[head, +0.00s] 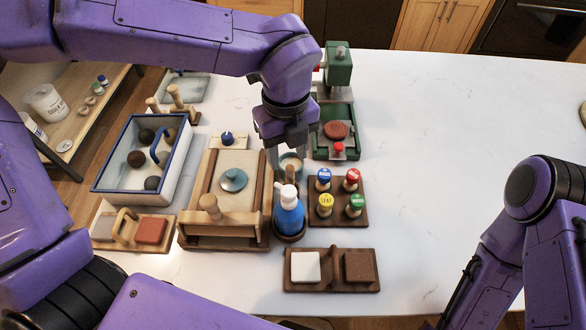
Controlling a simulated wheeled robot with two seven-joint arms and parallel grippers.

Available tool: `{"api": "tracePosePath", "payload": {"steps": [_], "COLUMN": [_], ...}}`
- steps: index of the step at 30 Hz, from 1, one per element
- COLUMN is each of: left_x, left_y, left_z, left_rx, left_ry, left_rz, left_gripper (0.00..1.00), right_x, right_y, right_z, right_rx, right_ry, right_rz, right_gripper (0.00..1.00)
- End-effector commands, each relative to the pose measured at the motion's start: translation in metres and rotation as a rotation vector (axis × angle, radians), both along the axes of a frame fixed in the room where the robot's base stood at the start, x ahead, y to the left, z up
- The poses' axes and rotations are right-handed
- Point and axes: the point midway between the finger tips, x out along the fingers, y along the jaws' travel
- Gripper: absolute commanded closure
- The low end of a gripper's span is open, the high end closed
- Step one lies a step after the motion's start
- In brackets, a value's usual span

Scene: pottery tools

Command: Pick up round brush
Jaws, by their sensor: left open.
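My left gripper (290,152) points down over the middle of the table, above a small light-rimmed cup (291,163). Its jaws are open, with a finger on each side of the cup area. A short brown upright piece (291,175) shows just in front of the cup. It may be part of the round brush, but the gripper hides much of this spot and I cannot tell. My right arm is at the right edge, and its gripper is out of view.
A blue bottle with white cap (289,215) stands close in front of the gripper. A wooden press board (233,180) lies left, a rack of colored stamps (338,205) right, a green press (335,130) behind. The table's right side (440,150) is clear.

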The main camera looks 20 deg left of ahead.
Motion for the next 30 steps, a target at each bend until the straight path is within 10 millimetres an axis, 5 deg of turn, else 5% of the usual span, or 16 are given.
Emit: {"api": "tracePosePath", "payload": {"steps": [13,21,22,26,30], "left_x": [-0.001,0.000,0.000,0.000,0.000], "left_y": [-0.006,-0.007,-0.007,-0.007,-0.007], "left_z": [-0.067,-0.076,-0.076,-0.076,-0.076], "left_rx": [0.002,-0.001,-0.001,-0.001,-0.001], "left_ry": [0.001,-0.002,-0.002,-0.002,-0.002], "left_rz": [-0.007,-0.007,-0.007,-0.006,-0.006], "left_gripper": [0.50,0.50,0.53,0.96,0.99], "right_x": [0.000,0.000,0.000,0.000,0.000], "right_y": [0.000,0.000,0.000,0.000,0.000], "right_z": [0.023,0.022,0.022,0.022,0.022], "right_rx": [0.000,0.000,0.000,0.000,0.000], "right_ry": [0.000,0.000,0.000,0.000,0.000], "right_rz": [0.000,0.000,0.000,0.000,0.000], "right_gripper": [0.57,0.57,0.57,0.57,0.57]}}
